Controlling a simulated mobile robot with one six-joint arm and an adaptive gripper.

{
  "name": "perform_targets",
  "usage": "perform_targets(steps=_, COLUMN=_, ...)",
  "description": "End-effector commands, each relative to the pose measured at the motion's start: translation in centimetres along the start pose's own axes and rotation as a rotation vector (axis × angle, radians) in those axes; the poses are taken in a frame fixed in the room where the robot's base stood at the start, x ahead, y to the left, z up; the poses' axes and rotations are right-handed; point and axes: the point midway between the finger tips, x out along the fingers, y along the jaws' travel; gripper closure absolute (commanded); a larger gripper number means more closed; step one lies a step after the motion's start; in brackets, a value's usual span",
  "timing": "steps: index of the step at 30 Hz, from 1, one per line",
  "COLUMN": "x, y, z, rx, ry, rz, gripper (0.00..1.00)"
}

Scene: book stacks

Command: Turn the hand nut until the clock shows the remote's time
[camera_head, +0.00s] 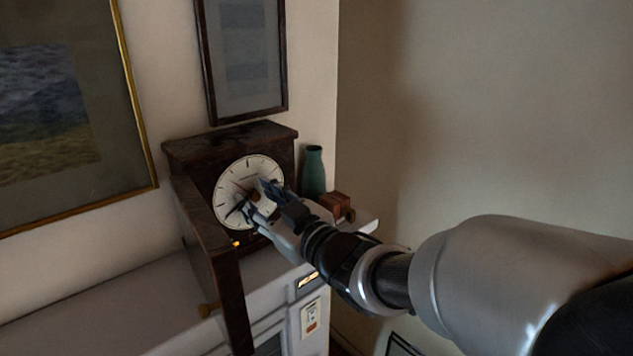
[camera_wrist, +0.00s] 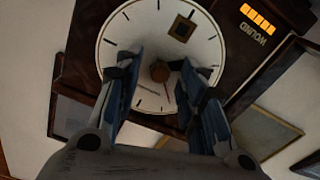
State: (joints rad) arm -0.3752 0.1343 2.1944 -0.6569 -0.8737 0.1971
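The clock (camera_head: 205,149) is a dark wooden case with a round white face (camera_head: 232,178). The brass hand nut (camera_wrist: 160,71) sits at the face's centre in the wrist view. My gripper (camera_wrist: 160,76) is at the face, its blue-grey fingers open on either side of the nut with visible gaps. In the head view my gripper (camera_head: 256,199) covers part of the face. A dark hand points to the lower left there, and a thin red hand shows; the other hand is not clear. I cannot identify the remote for certain.
A white panel with an orange mark (camera_head: 310,318) is on the cabinet (camera_head: 100,305) front. A teal vase (camera_head: 313,172) and small wooden box (camera_head: 337,203) stand right of the clock. A lit orange indicator (camera_wrist: 257,18) marked "WOUND" is on the case. Framed pictures hang behind.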

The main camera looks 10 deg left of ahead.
Motion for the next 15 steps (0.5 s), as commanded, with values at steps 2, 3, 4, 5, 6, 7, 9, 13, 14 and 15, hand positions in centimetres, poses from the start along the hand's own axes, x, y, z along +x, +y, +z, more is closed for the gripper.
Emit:
perform_targets(steps=2, x=0.00, y=0.00, z=0.00, rx=0.000, ry=0.000, rz=0.000, gripper=0.63)
perform_targets(steps=3, x=-0.01, y=0.00, z=0.00, rx=0.000, ry=0.000, rz=0.000, gripper=0.63)
perform_targets(steps=4, x=-0.01, y=0.00, z=0.00, rx=0.000, ry=0.000, rz=0.000, gripper=0.63)
perform_targets(steps=5, x=-0.01, y=0.00, z=0.00, rx=0.000, ry=0.000, rz=0.000, gripper=0.63)
perform_targets(steps=6, x=-0.02, y=0.00, z=0.00, rx=0.000, ry=0.000, rz=0.000, gripper=0.66)
perform_targets(steps=7, x=-0.02, y=0.00, z=-0.01, rx=0.000, ry=0.000, rz=0.000, gripper=0.68)
perform_targets(steps=9, x=-0.03, y=0.00, z=-0.01, rx=0.000, ry=0.000, rz=0.000, gripper=0.72)
perform_targets(steps=13, x=-0.03, y=0.00, z=-0.01, rx=0.000, ry=0.000, rz=0.000, gripper=0.81)
perform_targets(steps=14, x=-0.03, y=0.00, z=-0.01, rx=0.000, ry=0.000, rz=0.000, gripper=0.83)
perform_targets(steps=15, x=-0.04, y=0.00, z=-0.01, rx=0.000, ry=0.000, rz=0.000, gripper=0.86)
